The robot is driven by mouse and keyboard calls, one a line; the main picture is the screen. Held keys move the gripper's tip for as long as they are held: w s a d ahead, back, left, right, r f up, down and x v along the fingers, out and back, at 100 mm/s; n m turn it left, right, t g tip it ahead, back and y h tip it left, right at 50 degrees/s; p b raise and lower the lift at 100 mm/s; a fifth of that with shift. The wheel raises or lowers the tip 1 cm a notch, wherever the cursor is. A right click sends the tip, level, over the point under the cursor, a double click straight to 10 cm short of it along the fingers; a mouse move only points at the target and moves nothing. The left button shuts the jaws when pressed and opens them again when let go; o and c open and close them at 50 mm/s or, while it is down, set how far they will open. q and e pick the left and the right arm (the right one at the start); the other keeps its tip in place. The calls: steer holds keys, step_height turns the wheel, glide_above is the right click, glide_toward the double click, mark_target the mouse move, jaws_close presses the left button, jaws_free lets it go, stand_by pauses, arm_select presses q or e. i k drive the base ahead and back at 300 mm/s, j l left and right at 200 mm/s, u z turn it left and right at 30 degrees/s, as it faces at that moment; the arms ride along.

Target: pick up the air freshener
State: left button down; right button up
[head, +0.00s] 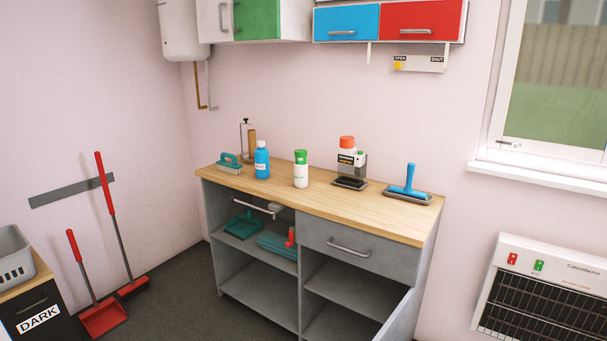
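A white can with a green cap (301,172) stands upright on the wooden counter top (385,214), near its middle. It looks most like the air freshener, but its label is too small to read. A blue bottle with a white cap (262,162) stands to its left. Neither of my grippers is in view.
The cabinet's lower right door (402,312) stands open. A heater (545,295) is at right. A red broom (119,230) and dustpan (103,318) are at left.

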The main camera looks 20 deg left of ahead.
mark_target(301, 169)
steer(key=i+j, duration=0.15)
steer(key=j, duration=0.2)
steer(key=i+j+z, duration=0.1)
steer(key=j, duration=0.25)
steer(key=i+j, duration=0.2)
steer(key=j, duration=0.2)
steer(key=i+j+z, duration=0.1)
steer(key=j, duration=0.25)
steer(key=i+j, duration=0.2)
steer(key=j, duration=0.2)
